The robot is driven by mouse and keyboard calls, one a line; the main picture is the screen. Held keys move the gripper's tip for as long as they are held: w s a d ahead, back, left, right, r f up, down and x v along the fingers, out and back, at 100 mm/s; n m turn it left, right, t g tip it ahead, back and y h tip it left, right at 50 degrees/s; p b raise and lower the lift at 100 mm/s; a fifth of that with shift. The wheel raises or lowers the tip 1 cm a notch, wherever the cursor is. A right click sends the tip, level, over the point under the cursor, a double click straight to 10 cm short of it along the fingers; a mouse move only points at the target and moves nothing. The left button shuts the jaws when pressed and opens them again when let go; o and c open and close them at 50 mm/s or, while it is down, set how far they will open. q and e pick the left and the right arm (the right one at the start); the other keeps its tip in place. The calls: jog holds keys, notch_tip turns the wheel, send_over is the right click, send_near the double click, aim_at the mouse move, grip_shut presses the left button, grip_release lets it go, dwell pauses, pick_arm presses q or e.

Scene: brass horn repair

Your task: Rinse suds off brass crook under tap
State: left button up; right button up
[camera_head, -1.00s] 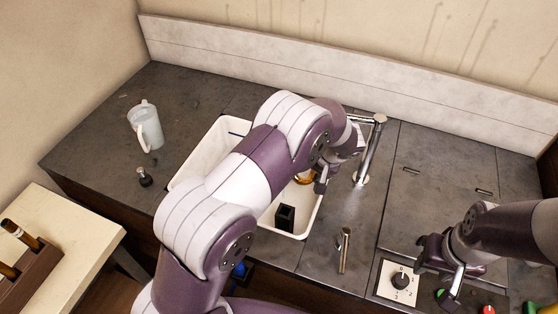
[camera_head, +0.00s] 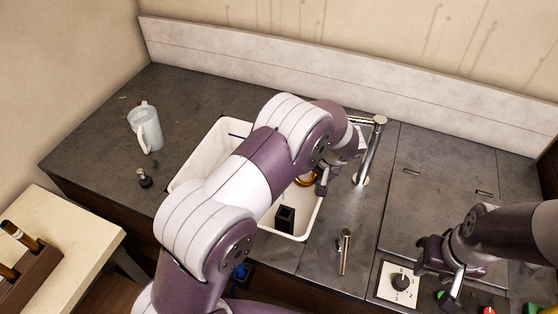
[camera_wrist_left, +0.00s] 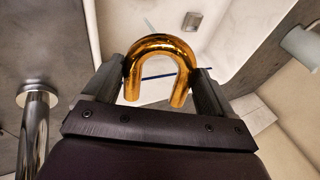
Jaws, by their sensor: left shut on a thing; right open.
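The brass crook (camera_wrist_left: 160,52) is a shiny golden U-shaped tube in the left wrist view, its bend pointing away from the wrist. My left gripper (camera_wrist_left: 160,85) is shut on it, with a dark finger on each side. In the head view a small part of the crook (camera_head: 306,180) shows over the white sink (camera_head: 215,150), mostly hidden by my left arm. The chrome tap (camera_head: 368,150) stands at the sink's right side, its spout partly behind my left wrist. I cannot make out water or suds. My right gripper (camera_head: 437,272) is open and empty near the dial panel.
A tap lever (camera_head: 345,250) stands on the counter right of the sink. A dial panel (camera_head: 398,284) lies near the front edge. A translucent jug (camera_head: 146,128) and a small stopper (camera_head: 144,178) stand left. A black block (camera_head: 285,219) is in the sink. The right counter is largely clear.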

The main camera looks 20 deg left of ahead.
pick_arm(q)
jog(key=shift+d+r, duration=0.1)
jog(key=s+d+r+p, duration=0.1)
jog(key=s+d+r, duration=0.1)
jog(key=d+r, duration=0.2)
jog(key=shift+d, duration=0.2)
dwell(0.3)
jog(key=shift+f, duration=0.1)
